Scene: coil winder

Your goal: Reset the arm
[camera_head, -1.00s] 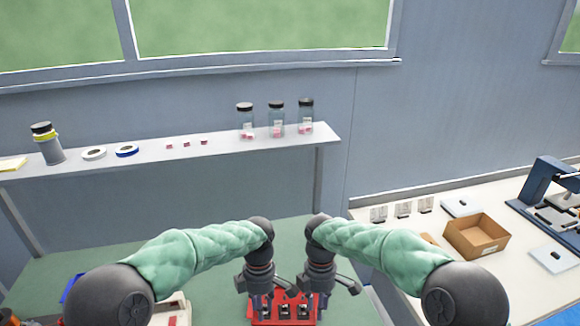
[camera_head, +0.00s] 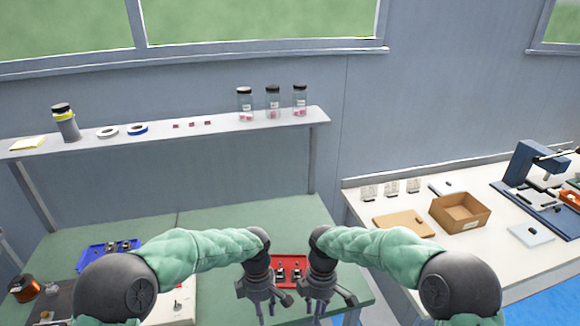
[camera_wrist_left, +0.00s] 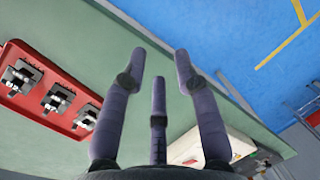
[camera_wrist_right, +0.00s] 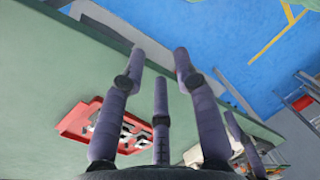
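My left gripper (camera_head: 265,306) and my right gripper (camera_head: 316,308) hang side by side at the near edge of the green bench (camera_head: 190,218), pointing down. Each has three dark fingers spread apart with nothing between them, as the left wrist view (camera_wrist_left: 160,65) and the right wrist view (camera_wrist_right: 160,65) show. A red tray (camera_head: 297,260) with several small metal-and-black parts lies on the bench behind and between the grippers, partly hidden by them. It also shows in the left wrist view (camera_wrist_left: 52,72) and right wrist view (camera_wrist_right: 78,118). Neither gripper touches it.
A blue tray (camera_head: 92,258) with small parts, a copper spool (camera_head: 25,288) and a white device (camera_head: 178,306) are at left. A shelf (camera_head: 170,133) holds jars and rings. The right table (camera_head: 390,219) carries a cardboard box (camera_head: 459,212) and a blue press (camera_head: 524,160).

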